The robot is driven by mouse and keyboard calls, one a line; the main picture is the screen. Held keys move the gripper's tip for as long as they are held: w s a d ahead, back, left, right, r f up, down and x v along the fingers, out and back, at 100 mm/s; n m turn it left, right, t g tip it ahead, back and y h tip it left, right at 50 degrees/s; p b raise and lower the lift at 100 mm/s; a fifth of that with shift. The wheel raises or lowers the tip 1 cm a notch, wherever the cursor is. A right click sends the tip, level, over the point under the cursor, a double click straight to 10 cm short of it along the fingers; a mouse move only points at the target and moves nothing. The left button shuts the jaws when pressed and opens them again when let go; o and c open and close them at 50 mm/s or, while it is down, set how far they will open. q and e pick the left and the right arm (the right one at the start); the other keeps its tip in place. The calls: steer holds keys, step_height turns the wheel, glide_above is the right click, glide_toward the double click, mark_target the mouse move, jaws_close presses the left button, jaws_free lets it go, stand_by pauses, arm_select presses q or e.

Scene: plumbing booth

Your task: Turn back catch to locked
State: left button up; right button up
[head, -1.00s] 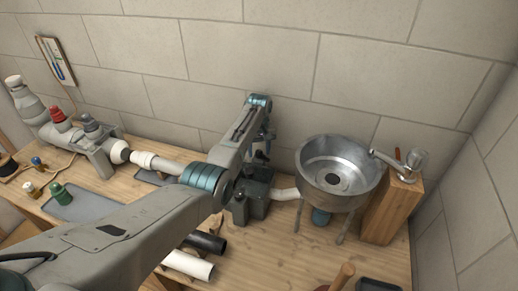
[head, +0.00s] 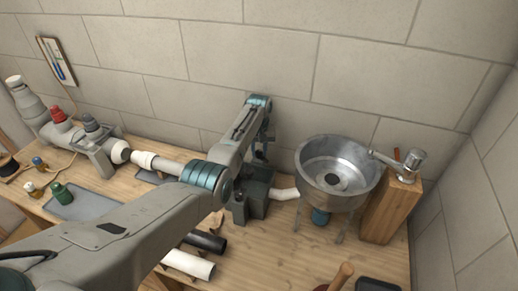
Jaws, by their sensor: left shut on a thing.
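My left arm reaches in from the lower left. My left gripper (head: 262,152) points down over the back of a dark grey-green box (head: 257,203) on the bench by the wall. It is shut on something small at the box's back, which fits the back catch. The arm's wrist and the fingers hide most of the catch, so its exact angle cannot be told. A small round knob (head: 238,197) shows at the box's left front. My right gripper is not in view.
A white pipe (head: 285,194) joins the box to a steel sink bowl (head: 340,172) on its right. Loose pipes (head: 188,264) lie in front. The wall is close behind.

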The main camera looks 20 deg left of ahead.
mark_target(259, 152)
arm_select(q)
steer(key=m+p, duration=0.1)
steer(key=m, duration=0.5)
steer(key=shift+r, duration=0.1)
steer(key=m+p, duration=0.1)
steer(key=m, duration=0.2)
steer(key=shift+m, duration=2)
steer(key=o, duration=1)
steer(key=shift+w+r, duration=0.1)
steer(key=shift+r, duration=0.4)
step_height(259, 152, up, 10)
steer(key=b, duration=0.1)
steer(key=shift+f+b, duration=0.15)
steer(key=shift+b, duration=0.2)
